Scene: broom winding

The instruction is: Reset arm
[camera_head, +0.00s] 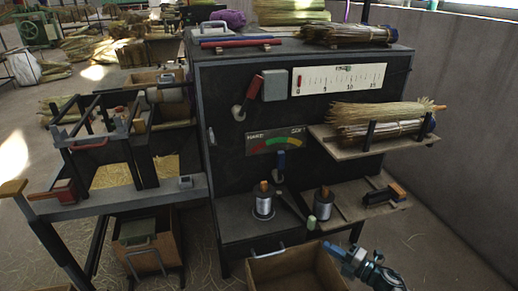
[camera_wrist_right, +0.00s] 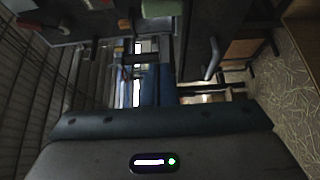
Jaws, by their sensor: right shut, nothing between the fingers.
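My right gripper (camera_head: 338,250) shows at the bottom right of the head view, in front of the dark winding machine (camera_head: 230,165) and over the right edge of a cardboard box (camera_head: 318,268). It is shut and empty. My left gripper is not in the head view.
Two wire spools (camera_head: 264,206) (camera_head: 324,205) stand on the low ledges. A side shelf (camera_head: 350,149) holds a straw bundle (camera_head: 378,120). A metal frame bench (camera_head: 125,208) stands at left. Straw-strewn floor (camera_head: 430,240) at right is mostly clear.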

